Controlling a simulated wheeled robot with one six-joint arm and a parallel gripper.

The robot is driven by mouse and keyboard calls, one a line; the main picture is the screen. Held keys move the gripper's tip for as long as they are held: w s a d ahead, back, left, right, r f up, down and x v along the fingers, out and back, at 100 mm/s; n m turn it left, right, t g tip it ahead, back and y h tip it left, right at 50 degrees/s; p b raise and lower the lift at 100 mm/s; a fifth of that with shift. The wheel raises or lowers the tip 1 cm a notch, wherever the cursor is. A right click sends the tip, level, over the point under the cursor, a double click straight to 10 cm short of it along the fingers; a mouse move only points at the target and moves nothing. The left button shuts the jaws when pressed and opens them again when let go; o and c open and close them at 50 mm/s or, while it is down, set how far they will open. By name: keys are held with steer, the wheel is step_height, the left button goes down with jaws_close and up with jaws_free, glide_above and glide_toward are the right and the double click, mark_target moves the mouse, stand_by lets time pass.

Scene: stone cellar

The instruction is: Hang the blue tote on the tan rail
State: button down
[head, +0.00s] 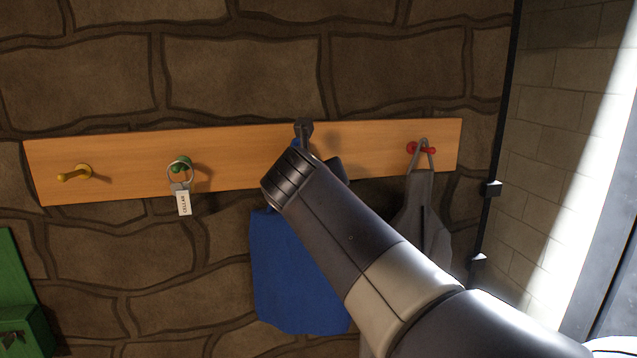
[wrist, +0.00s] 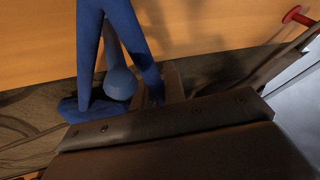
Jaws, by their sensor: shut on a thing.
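The blue tote (head: 290,275) hangs below the tan rail (head: 245,150), partly hidden behind my arm. My gripper (head: 303,128) is shut on the tote's strap in front of the rail, right of its middle. In the wrist view the blue strap (wrist: 145,45) runs up out of the picture in two legs. A round blue peg end (wrist: 120,83) shows between these legs. I cannot tell whether the strap rests on this peg.
A yellow peg (head: 75,173) on the rail is bare. A green peg (head: 181,162) holds a ring with a white tag (head: 184,202). A red peg (head: 413,148) holds a grey bag or cloth (head: 425,210) close to my arm's right. A green object (head: 25,325) stands lower left.

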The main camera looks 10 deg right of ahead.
stand_by(0.3)
steer(key=c, duration=1.4)
jaws_free()
steer(key=b+v, duration=0.2)
steer(key=v, duration=0.9)
steer(key=x, duration=0.3)
steer(key=p+x, duration=0.1)
steer(key=x, duration=0.3)
steer(key=p+x, duration=0.1)
steer(key=x, duration=0.2)
steer(key=shift+w+d+r, duration=0.2)
steer(key=shift+w+r, duration=0.05)
steer(key=shift+w, duration=0.25)
steer(key=shift+s+r, duration=0.25)
steer(key=shift+r, duration=0.1)
steer(key=shift+s, duration=0.1)
